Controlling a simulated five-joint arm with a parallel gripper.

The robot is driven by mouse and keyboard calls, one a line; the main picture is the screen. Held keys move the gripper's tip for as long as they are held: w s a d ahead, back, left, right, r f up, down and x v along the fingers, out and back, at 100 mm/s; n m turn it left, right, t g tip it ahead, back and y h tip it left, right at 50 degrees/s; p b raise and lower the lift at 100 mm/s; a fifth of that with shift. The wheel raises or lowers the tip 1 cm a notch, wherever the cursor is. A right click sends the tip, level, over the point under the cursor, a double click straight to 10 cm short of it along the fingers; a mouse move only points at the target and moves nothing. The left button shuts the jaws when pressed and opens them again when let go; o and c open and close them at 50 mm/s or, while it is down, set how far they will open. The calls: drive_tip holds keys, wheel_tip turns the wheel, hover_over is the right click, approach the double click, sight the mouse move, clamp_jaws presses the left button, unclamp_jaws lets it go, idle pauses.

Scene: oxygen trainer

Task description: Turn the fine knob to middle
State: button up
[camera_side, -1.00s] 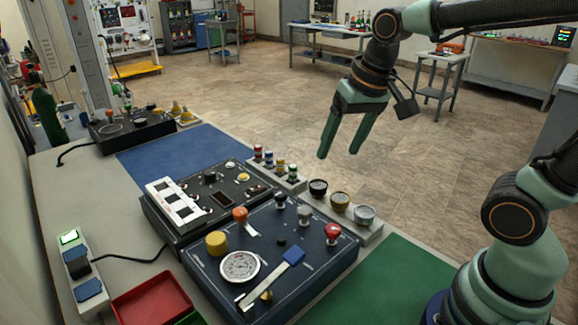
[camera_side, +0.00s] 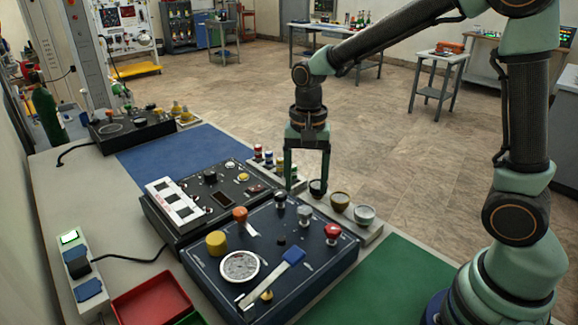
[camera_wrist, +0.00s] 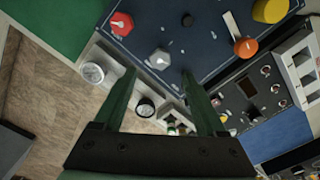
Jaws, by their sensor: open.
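No readable label shows which knob is the fine knob. The dark blue front panel (camera_side: 320,262) carries a red knob (camera_side: 332,231), a grey knob (camera_side: 304,212), a black knob (camera_side: 279,199), an orange knob (camera_side: 240,214) and a yellow knob (camera_side: 216,242). The red knob (camera_wrist: 122,23), grey knob (camera_wrist: 160,59), orange knob (camera_wrist: 246,47) and yellow knob (camera_wrist: 270,10) also show in the wrist view. My gripper (camera_side: 307,190) is open and empty, pointing down over the panel's back edge near the black and grey knobs. In the wrist view, the grey knob appears between its fingers (camera_wrist: 158,76).
A gauge (camera_side: 239,266) and blue-tipped lever (camera_side: 292,256) are on the front panel. A black panel (camera_side: 195,217) stands behind it. Small cups (camera_side: 340,201) line the bench edge beside my gripper. A red tray (camera_side: 150,300) lies at front left. The green mat (camera_side: 385,280) is bare.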

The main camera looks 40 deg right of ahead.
sight(305, 210)
wheel_tip(305, 210, down, 6)
drive_tip(key=shift+f, duration=0.25)
clamp_jaws()
